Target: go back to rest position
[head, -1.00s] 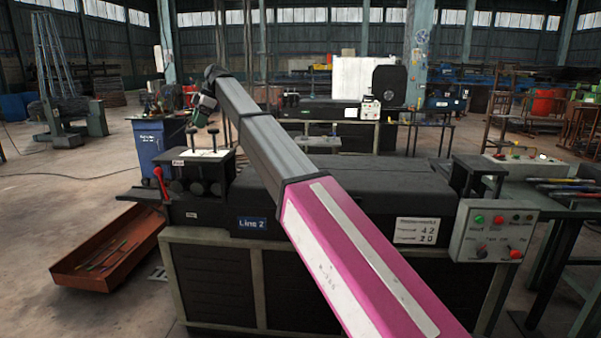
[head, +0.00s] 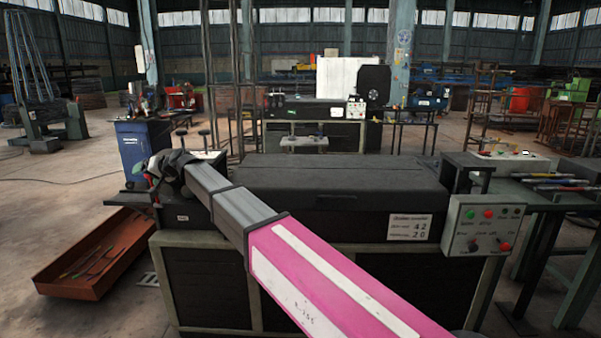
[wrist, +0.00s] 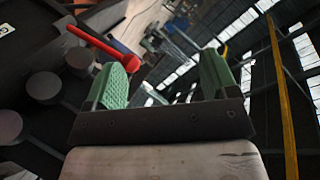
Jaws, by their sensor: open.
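My gripper shows in the wrist view (wrist: 165,72) with its two green ribbed fingers wide apart and nothing between them. A red lever (wrist: 103,42) crosses the upper left of that view, with its rounded end close to the left finger; I cannot tell whether they touch. In the head view my pink and grey arm reaches left across the black machine (head: 340,185). The gripper end is low at the machine's left end, mostly hidden by my own wrist. Dark round knobs (wrist: 42,87) stand at the left of the wrist view.
A control box (head: 483,226) with buttons is at the machine's right. A rust-red tray (head: 95,255) lies on the floor at left, and a blue cabinet (head: 143,148) stands behind it. A side table (head: 560,190) holds tools at right. Open floor (head: 60,200) lies left.

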